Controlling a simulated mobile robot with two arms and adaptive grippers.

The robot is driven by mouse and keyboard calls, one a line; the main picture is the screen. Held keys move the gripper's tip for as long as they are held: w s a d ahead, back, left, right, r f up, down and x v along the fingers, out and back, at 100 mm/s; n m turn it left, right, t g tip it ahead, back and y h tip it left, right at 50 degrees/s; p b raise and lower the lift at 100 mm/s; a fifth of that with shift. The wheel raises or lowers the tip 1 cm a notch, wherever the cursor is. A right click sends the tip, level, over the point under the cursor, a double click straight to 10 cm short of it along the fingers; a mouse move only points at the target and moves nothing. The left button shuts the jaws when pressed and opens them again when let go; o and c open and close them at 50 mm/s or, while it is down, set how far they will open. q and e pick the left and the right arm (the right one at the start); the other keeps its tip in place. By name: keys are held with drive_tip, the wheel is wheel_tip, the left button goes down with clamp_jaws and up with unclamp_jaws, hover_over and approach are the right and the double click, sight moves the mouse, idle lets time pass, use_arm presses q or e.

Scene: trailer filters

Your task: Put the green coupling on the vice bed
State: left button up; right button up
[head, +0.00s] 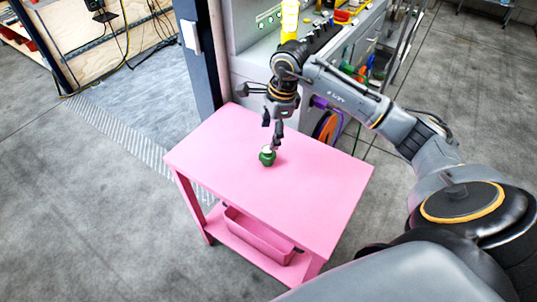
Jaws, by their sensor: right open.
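The green coupling (267,158), small and dark green with a pale top, stands on the pink table (310,195) near its middle. My right gripper (272,138) points down just above the coupling, with its fingers apart. The fingertips are very close to the coupling's top; whether they touch it I cannot tell. I cannot make out a vice bed in this view. My left gripper is not in view.
The pink table has a lower shelf with a pink bin (258,233). Behind it stands a grey workbench (262,50) with tools and coloured items. A dark post (198,60) rises behind the table's left side. The tabletop around the coupling is clear.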

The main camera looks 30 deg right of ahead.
sight(268, 154)
drive_tip(key=f+n, duration=0.2)
drive_tip(key=w+f+n+g+h, duration=0.1)
drive_tip(key=f+n, duration=0.1)
drive_tip(key=n, duration=0.1)
drive_tip(key=f+n, duration=0.2)
drive_tip(key=n, duration=0.1)
drive_tip(key=shift+w+d+f+g, duration=0.1)
drive_tip(key=shift+w+f+g, duration=0.05)
drive_tip(key=shift+w+g, duration=0.2)
wheel_tip(268, 154, down, 5)
drive_tip(key=shift+f+p, duration=0.1)
drive_tip(key=shift+p, duration=0.65)
drive_tip(key=c, duration=1.3)
drive_tip(key=shift+c, duration=0.2)
